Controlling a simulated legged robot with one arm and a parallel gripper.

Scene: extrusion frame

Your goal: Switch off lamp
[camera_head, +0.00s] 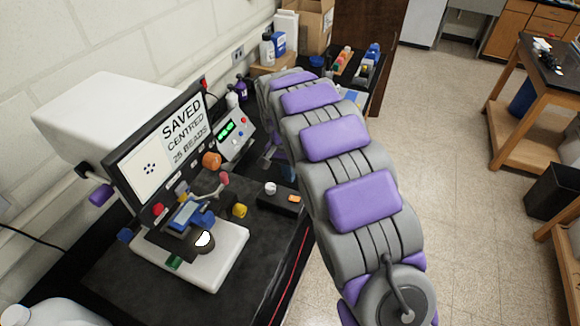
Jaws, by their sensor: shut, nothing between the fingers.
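A white microscope-like instrument (85,118) stands on the black bench at left. Its screen (160,145) reads "SAVED CENTRED 25 BEADS". A bright white lit spot, apparently the lamp (204,239), glows over its white base (215,262). A low black box (277,196) lies to the right of the instrument, with a pale knob (271,188) and an orange switch-like part (294,198) on top. My grey and purple arm reaches up and over the bench. My gripper (266,161) shows small and partly hidden behind the arm, shut and empty, beyond the black box.
A control unit with a green display (236,137) stands behind the instrument. Bottles (268,50), a cardboard box (313,24) and a rack of colored items (343,61) fill the bench's far end. A white jug (45,313) is at lower left.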

